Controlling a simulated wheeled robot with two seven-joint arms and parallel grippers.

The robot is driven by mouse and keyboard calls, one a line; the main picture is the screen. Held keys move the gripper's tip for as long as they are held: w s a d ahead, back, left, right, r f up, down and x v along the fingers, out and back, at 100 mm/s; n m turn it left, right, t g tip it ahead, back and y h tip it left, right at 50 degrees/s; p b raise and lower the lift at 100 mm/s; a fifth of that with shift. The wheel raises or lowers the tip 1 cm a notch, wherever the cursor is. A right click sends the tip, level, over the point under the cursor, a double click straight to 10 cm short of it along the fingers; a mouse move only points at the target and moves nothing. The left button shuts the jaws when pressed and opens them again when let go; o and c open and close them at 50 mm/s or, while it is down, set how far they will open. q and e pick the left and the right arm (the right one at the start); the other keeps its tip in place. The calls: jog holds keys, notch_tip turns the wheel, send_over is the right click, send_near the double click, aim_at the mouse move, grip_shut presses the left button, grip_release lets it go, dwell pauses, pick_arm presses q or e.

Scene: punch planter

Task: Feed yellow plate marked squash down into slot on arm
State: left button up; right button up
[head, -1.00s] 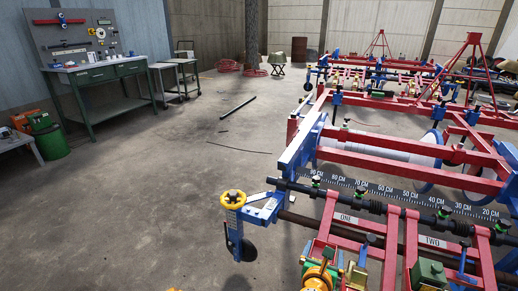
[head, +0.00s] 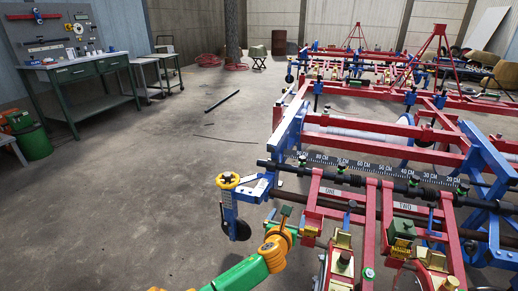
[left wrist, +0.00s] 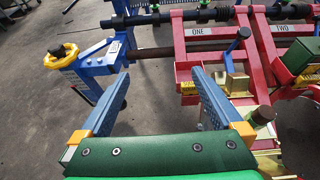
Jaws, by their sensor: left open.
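My left arm, green with yellow joints (head: 272,250), comes in from the lower left in the head view, its end close to the near red arms of the planter. In the left wrist view my left gripper (left wrist: 158,76) is open, its two blue fingers apart with nothing between them. The arm labelled ONE (left wrist: 197,36) lies ahead of the right finger; the arm labelled TWO (head: 404,208) is to its right. I cannot make out the slot. My right gripper is not in view.
A yellow handwheel (head: 228,181) on a blue bracket stands left of the red arms. A dark bar and a centimetre scale (head: 375,172) run across behind them. The green workbench (head: 85,73) is far left.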

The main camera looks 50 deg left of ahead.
pick_arm(q)
jog(key=s+a+r, duration=0.1)
jog(key=a+r, duration=1)
jog(key=a, duration=0.1)
jog(key=shift+r+y, duration=0.3)
jog(key=shift+r, duration=0.05)
jog(key=shift+s+a, duration=0.1)
jog(key=shift+s, duration=0.05)
